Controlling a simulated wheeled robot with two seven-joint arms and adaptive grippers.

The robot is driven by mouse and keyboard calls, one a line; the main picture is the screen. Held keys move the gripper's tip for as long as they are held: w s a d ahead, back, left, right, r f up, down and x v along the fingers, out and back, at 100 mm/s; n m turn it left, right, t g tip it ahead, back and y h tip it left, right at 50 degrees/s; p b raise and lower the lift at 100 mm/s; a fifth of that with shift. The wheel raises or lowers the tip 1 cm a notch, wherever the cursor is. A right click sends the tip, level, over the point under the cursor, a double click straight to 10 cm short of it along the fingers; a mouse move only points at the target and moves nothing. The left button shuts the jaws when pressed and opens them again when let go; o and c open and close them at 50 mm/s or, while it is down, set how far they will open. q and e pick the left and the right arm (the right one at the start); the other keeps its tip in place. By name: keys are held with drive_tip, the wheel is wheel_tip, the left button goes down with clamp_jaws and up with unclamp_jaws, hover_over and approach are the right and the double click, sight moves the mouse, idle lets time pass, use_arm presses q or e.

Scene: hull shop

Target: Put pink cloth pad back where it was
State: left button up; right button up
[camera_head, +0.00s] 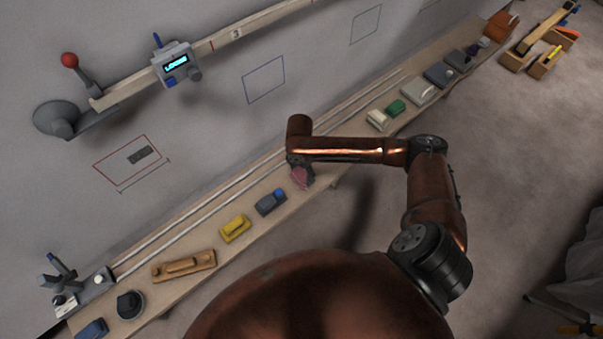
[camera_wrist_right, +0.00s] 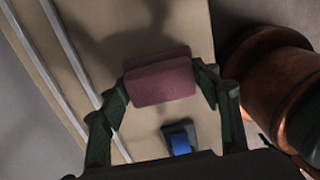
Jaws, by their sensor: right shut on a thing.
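The pink cloth pad (camera_wrist_right: 160,82) is a dull pink block between the two fingers of my right gripper (camera_wrist_right: 162,88) in the right wrist view. The gripper is shut on it, with a fingertip against each end. In the head view the pad (camera_head: 300,176) shows just below the right gripper (camera_head: 301,168), over the long wooden shelf (camera_head: 215,264). I cannot tell whether the pad touches the shelf. A shadow lies on the shelf beside it. My left gripper is not in view.
A grey block with a blue knob (camera_head: 270,202) and a yellow block (camera_head: 235,228) sit left of the pad. A cream block (camera_head: 377,120) and a green block (camera_head: 396,107) sit to the right. Pale rails (camera_head: 205,221) run along the shelf's wall side.

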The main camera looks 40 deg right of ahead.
sight(301, 172)
drive_tip(key=o, duration=1.5)
drive_tip(key=shift+f, duration=0.1)
use_arm(q)
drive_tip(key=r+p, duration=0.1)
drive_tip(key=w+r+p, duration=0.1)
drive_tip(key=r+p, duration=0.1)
drive_tip(key=p, duration=0.1)
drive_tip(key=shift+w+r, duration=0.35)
use_arm(e)
drive_tip(key=r, duration=1.2)
drive_tip(key=shift+w, duration=0.25)
